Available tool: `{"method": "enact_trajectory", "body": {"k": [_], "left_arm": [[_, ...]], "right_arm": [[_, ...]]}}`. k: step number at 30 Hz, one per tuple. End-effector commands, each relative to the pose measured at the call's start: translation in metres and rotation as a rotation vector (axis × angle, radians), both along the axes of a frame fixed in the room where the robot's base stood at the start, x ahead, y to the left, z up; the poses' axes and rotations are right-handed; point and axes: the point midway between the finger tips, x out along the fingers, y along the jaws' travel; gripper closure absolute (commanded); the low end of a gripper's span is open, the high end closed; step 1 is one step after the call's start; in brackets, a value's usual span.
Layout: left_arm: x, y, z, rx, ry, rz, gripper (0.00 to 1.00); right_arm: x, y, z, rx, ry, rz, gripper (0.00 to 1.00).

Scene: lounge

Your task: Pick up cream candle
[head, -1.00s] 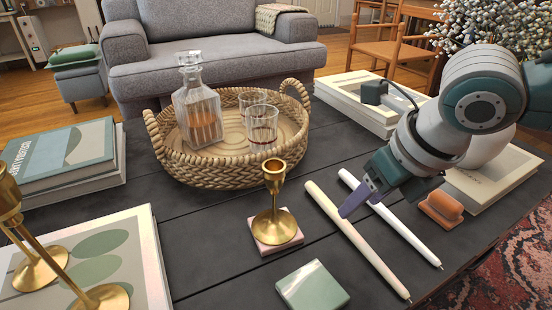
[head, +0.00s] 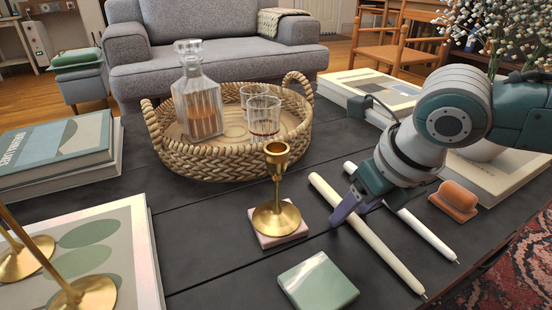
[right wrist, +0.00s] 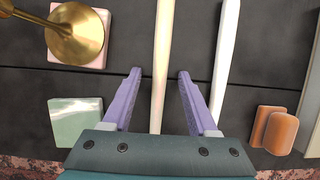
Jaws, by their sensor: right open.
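The cream candle (head: 367,238) lies on the dark table, between the brass candle holder and the white candle (head: 421,229). My right gripper (head: 358,212) is over the cream candle's middle part. In the right wrist view the cream candle (right wrist: 162,60) runs between the two purple fingers of my right gripper (right wrist: 158,75), which are open with a gap on each side. The white candle (right wrist: 224,60) lies just outside the right finger there. Whether the fingers reach down beside the candle is hard to tell. My left gripper is not in view.
A brass candle holder (head: 277,190) stands on a pink coaster (head: 262,242) left of the candles. A green coaster (head: 318,282) lies in front. An orange block (head: 455,201) lies to the right. A woven tray (head: 215,165) with a decanter (head: 198,100) and glasses stands behind.

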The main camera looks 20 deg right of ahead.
Motion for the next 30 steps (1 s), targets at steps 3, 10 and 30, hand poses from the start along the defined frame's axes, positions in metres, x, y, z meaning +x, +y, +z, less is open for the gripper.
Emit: {"method": "enact_trajectory", "body": {"k": [3, 10, 30], "left_arm": [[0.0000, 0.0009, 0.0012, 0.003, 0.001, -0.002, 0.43], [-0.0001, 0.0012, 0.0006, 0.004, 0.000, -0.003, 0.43], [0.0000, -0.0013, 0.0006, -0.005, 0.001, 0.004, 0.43]], "right_arm": [[0.0003, 0.0002, -0.0012, 0.000, -0.001, 0.000, 0.41], [0.0001, 0.0003, -0.0014, 0.001, -0.001, 0.000, 0.67], [-0.0001, 0.0000, -0.0017, 0.000, 0.000, 0.000, 1.00]]}}
